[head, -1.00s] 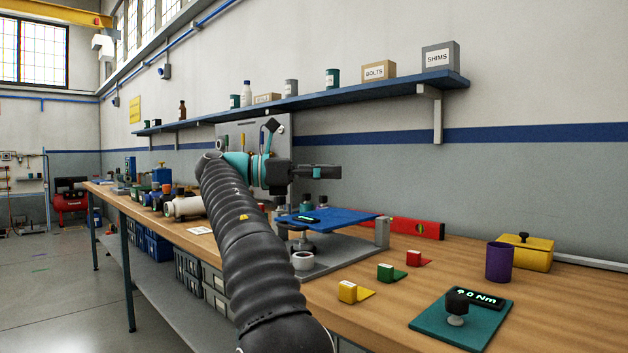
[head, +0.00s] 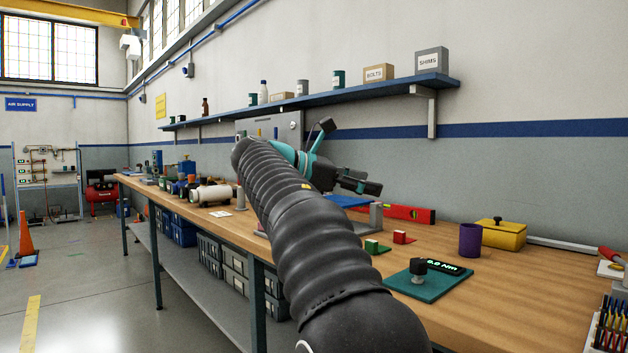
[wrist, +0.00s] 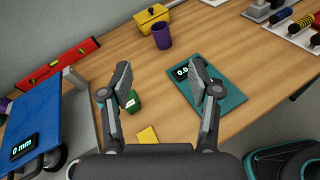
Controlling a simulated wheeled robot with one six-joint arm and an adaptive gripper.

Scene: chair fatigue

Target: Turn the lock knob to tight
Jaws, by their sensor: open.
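A black knob (head: 418,266) on a pale base stands on a teal board (head: 402,281), which carries a small display (head: 443,265) with green digits. In the wrist view the teal board (wrist: 233,97) lies beyond and beneath my right finger, which hides most of the knob area; the display (wrist: 182,73) is partly visible. My gripper (head: 372,187) is above the bench, to the left of the knob and apart from it, tilted down to the right. In the wrist view my gripper (wrist: 162,84) is open, with nothing between its fingers.
A green block (head: 371,246), a red block (head: 400,236), a purple cup (head: 470,240) and a yellow box (head: 503,234) stand near the board. A blue plate (wrist: 32,112) with a display is left in the wrist view. Bare wood lies right of the board.

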